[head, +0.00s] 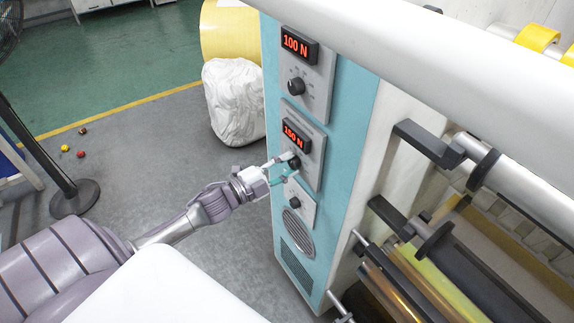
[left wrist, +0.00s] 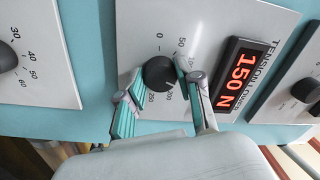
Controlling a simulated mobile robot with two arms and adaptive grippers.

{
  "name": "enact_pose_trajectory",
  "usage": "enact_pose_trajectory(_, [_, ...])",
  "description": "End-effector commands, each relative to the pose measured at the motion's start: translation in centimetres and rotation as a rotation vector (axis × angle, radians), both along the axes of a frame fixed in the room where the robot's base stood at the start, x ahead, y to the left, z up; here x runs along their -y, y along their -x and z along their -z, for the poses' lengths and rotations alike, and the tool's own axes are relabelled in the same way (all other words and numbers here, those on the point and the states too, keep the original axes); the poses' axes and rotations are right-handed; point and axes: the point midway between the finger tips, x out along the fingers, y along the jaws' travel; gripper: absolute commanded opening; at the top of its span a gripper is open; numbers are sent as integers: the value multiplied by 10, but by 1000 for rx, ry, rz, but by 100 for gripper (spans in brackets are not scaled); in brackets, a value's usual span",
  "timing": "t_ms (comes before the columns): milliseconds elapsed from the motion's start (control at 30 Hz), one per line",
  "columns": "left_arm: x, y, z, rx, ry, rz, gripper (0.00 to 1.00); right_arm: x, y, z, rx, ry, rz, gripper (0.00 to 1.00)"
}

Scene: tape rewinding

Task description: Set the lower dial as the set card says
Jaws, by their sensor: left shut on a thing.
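The lower dial (head: 295,162) is a black knob on a grey plate, below a red display (head: 294,135) reading 150 N. In the left wrist view this display (left wrist: 231,82) carries the label TENSION LOWER, and the knob (left wrist: 158,73) has a scale with 0, 50, 200 and 250 visible. My left gripper (head: 284,165) is shut on this knob, one teal-and-grey finger on each side. No set card is visible. My right gripper is not in view.
Above is another dial (head: 296,87) with a display (head: 299,45) reading 100 N. A smaller dial (head: 294,202) and a round grille (head: 298,230) are below. Rollers (head: 475,255) lie to the right. A white wrapped roll (head: 234,102) stands behind on the floor.

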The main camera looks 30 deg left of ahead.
Motion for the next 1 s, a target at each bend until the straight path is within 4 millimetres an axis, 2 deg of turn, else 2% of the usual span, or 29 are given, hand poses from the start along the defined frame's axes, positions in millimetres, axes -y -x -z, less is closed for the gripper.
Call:
enact_pose_trajectory(33, [0, 0, 1, -1, 1, 0, 37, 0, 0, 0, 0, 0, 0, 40])
enact_pose_trajectory(167, [0, 0, 1, -2, 1, 1, 58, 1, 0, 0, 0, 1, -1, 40])
enact_pose_trajectory(200, [0, 0, 1, -2, 1, 1, 61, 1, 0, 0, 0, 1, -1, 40])
enact_pose_trajectory(567, [-2, 5, 2, -3, 1, 0, 61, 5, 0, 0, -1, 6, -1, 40])
enact_pose_trajectory(667, [-7, 17, 3, -5, 0, 0, 61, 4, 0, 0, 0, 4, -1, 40])
enact_pose_trajectory(1000, [-33, 83, 7, -6, 2, -1, 61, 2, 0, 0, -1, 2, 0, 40])
